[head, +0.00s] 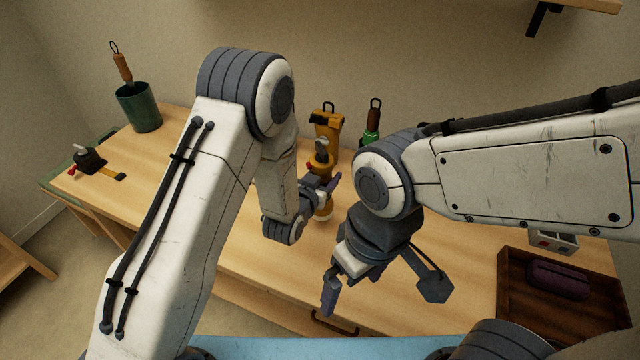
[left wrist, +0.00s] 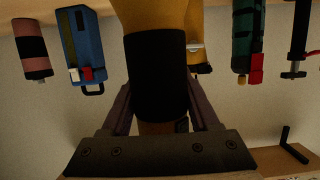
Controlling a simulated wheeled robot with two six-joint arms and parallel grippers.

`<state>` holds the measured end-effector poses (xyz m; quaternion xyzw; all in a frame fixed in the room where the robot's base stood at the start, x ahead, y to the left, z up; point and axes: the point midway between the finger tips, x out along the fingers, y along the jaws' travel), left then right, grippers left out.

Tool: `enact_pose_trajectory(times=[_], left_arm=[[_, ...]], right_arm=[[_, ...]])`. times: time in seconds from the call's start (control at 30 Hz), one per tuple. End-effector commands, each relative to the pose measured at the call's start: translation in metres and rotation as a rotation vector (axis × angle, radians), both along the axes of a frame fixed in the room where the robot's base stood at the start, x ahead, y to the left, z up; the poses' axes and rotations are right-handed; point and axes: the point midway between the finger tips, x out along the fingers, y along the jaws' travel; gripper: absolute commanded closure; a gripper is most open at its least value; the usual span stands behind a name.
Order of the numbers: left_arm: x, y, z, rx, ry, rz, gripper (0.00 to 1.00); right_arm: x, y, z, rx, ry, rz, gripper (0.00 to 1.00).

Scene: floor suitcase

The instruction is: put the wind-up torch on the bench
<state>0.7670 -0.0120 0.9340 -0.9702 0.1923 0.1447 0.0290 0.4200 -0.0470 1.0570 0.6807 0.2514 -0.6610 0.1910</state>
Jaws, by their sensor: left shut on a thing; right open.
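My left gripper (head: 324,190) is shut around a yellow thing with a black band, which I take for the wind-up torch (head: 322,209). It is roughly upright over the bench (head: 270,240), with a pale lower end; I cannot tell whether it touches the top. In the left wrist view its black band (left wrist: 158,75) is between the fingers, and the picture is upside down. My right gripper (head: 384,288) is open and empty over the bench's front part. My left arm hides part of the bench.
A yellow and black thing (head: 327,122) stands behind the torch, with a green bottle-like thing (head: 371,135) beside it. A green cup (head: 139,107) and a black tool (head: 90,160) are at left. A brown tray (head: 510,310) holds a purple case (head: 558,279). A blue case (left wrist: 82,45) shows in the wrist view.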

Motion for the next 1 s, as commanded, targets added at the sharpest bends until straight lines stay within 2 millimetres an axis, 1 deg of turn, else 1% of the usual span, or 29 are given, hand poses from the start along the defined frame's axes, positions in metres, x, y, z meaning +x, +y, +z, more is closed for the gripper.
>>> enact_pose_trajectory(times=[0.03,0.17,0.4,0.5,0.77,0.87,0.9,0.97,1.0], left_arm=[[0.005,0.004,-0.002,-0.001,-0.002,0.002,1.0],[0.01,0.008,-0.008,-0.001,-0.002,0.0,1.0],[0.009,0.008,-0.039,0.0,0.001,0.0,1.0],[0.009,0.008,-0.046,0.0,0.0,0.001,1.0],[0.01,0.008,-0.047,-0.001,-0.003,0.001,1.0],[0.009,0.008,-0.051,0.0,-0.002,0.001,1.0],[0.009,0.008,-0.051,0.0,0.0,0.001,0.35],[0.009,0.008,-0.05,0.0,0.0,0.001,0.12],[0.009,0.008,-0.05,0.0,0.0,0.001,0.09]], right_arm=[[0.0,0.0,0.002,0.0,0.0,0.0,0.0],[0.0,0.0,0.003,0.0,0.0,0.0,0.0],[0.0,0.0,0.009,0.0,0.0,0.0,0.0],[0.0,0.0,0.01,0.0,0.0,0.0,0.0],[0.0,0.0,0.009,0.0,0.0,0.0,0.0],[0.0,0.0,0.005,0.0,0.0,0.0,0.0],[0.0,0.0,0.005,0.0,0.0,0.0,0.0],[0.0,0.0,0.006,0.0,0.0,0.0,0.0],[0.0,0.0,0.006,0.0,0.0,0.0,0.0]])
